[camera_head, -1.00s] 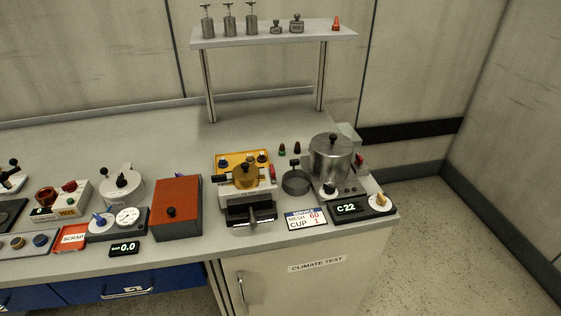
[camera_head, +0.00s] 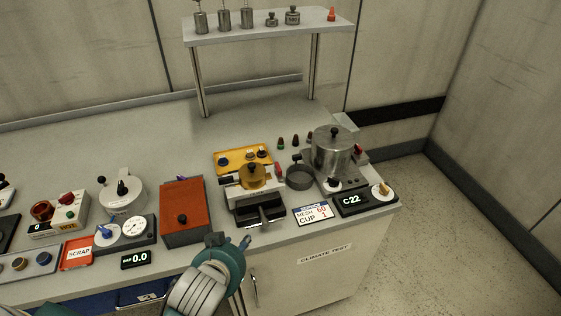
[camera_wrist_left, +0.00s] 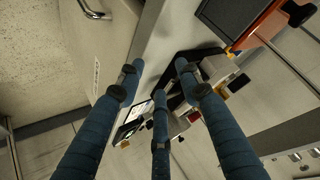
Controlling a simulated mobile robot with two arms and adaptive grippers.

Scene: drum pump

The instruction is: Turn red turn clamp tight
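A small upright red piece (camera_head: 278,170) stands at the right side of the filter device (camera_head: 243,196). Another red knob (camera_head: 358,149) is at the right of the steel pot. I cannot tell for certain which is the red turn clamp. My left gripper (camera_head: 243,241) is in front of the bench edge, below the filter device and apart from both red pieces. In the left wrist view its blue fingers (camera_wrist_left: 157,82) are spread with nothing between them; a red spot (camera_wrist_left: 194,117) shows beyond them. My right gripper is not in view.
The orange-red box (camera_head: 183,211) stands left of the filter device. The steel pot (camera_head: 331,151), a dark ring cup (camera_head: 299,178) and the C22 display (camera_head: 352,200) are to the right. A shelf (camera_head: 265,33) with weights rises behind. The bench top behind the devices is clear.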

